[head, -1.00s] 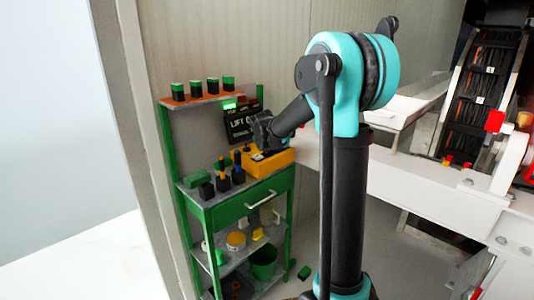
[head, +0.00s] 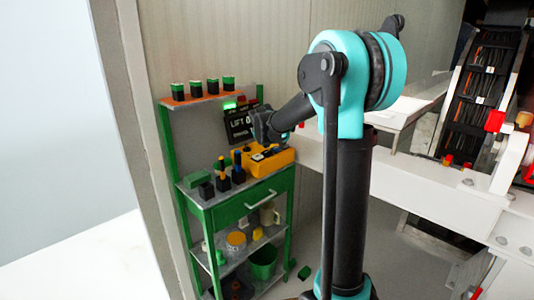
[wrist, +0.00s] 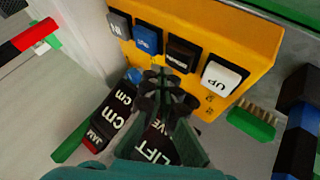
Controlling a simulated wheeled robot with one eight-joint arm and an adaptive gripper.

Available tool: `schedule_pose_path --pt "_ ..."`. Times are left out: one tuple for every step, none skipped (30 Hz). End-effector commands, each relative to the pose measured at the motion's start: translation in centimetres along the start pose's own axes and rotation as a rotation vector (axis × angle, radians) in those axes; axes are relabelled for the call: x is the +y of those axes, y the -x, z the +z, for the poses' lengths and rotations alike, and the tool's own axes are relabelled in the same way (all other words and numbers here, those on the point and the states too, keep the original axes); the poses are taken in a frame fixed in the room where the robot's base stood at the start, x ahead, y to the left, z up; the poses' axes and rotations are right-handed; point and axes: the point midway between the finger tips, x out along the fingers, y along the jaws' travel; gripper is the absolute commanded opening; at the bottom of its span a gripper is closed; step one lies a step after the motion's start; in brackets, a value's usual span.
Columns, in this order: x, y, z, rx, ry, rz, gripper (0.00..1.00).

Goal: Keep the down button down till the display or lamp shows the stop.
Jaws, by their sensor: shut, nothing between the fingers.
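The yellow control box (wrist: 225,35) has a grey button, a blue button, a dark button (wrist: 182,56) with lettering too small to read for certain, and a white UP button (wrist: 223,75). In the head view the box (head: 284,158) sits on the green cart's top. My gripper (wrist: 160,76) is shut and empty, its tips close to the dark button's near edge; I cannot tell whether they touch. The black display (head: 238,124) behind the box reads LIFT, the rest partly hidden by my arm. A green lamp (head: 229,105) glows above it. In the wrist view the display (wrist: 110,110) is partly covered by my fingers.
The green cart (head: 240,207) holds dark blocks (head: 222,182) left of the box. Its upper shelf (head: 200,99) carries several green-topped blocks. A brush (wrist: 252,121) lies beside the box. A white beam (head: 430,180) stands at the right.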

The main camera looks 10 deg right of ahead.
Motion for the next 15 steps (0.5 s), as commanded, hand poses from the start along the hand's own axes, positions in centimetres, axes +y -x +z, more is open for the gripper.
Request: schedule_pose_path --pt "0.0 0.0 0.0 0.000 0.000 0.000 0.00" --pt "0.0 0.0 0.0 0.000 0.000 0.000 0.00" --pt "0.0 0.0 0.0 0.000 0.000 0.000 0.00" --pt "0.0 0.0 0.0 0.000 0.000 0.000 0.00" --pt "0.0 0.0 0.0 0.000 0.000 0.000 0.00" --pt "0.0 0.1 0.0 0.000 0.000 0.000 0.00" --pt "0.1 0.1 -0.1 0.000 0.000 0.000 0.00" --pt "0.2 0.2 -0.2 0.000 0.000 0.000 0.00" --pt "0.3 0.4 -0.3 0.000 0.000 0.000 0.00" --pt "0.5 0.6 -0.4 0.000 0.000 0.000 0.00" --pt "0.6 0.8 -0.6 0.000 0.000 0.000 0.00" --pt "0.8 1.1 -0.8 0.000 0.000 0.000 0.00" --pt "0.9 1.3 -0.9 0.000 0.000 0.000 0.00" --pt "1.1 1.4 -1.1 0.000 0.000 0.000 0.00" --pt "1.2 1.7 -1.2 0.000 0.000 0.000 0.00"
